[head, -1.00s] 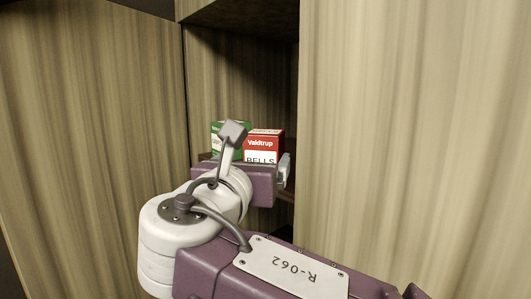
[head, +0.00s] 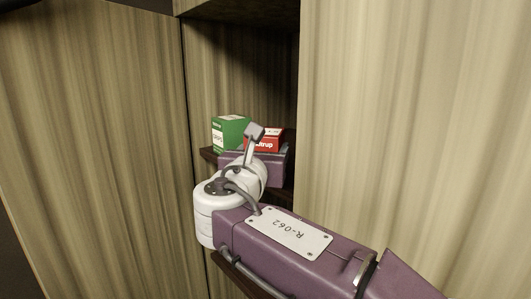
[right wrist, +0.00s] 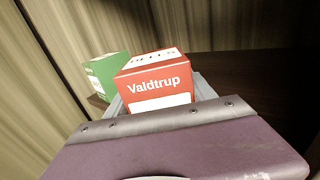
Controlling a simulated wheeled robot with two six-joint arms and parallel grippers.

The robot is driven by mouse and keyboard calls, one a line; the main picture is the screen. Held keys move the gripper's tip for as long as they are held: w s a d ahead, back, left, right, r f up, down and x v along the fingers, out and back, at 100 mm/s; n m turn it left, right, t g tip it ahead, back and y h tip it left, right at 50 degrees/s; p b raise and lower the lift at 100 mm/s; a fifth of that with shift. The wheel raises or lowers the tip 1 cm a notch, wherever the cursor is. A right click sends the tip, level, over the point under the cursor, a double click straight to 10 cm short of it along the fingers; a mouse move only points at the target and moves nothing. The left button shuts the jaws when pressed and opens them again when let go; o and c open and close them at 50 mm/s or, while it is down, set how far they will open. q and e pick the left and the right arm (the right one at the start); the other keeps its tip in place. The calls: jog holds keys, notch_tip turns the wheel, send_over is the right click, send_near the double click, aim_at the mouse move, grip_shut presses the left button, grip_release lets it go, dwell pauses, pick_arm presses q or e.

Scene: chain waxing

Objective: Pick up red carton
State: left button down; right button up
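The red carton (head: 266,142) with "Valdtrup" lettering stands on a cabinet shelf, its lower part hidden behind my right arm in the head view. It is close ahead in the right wrist view (right wrist: 155,80). My right gripper (right wrist: 160,92) has one grey finger along each side of the carton. The fingers look spread, and I see no clear grip on it; exact contact is hard to tell. In the head view the fingers are mostly hidden behind my wrist. My left gripper is in neither view.
A green carton (head: 229,133) stands just left of the red one, also in the right wrist view (right wrist: 103,75). The shelf (right wrist: 225,65) is bare to the right. A cabinet panel (head: 400,110) rises close on the right, and another panel (head: 95,130) is on the left.

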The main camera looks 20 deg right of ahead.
jog(key=c, duration=0.8)
jog(key=shift+r, duration=0.1)
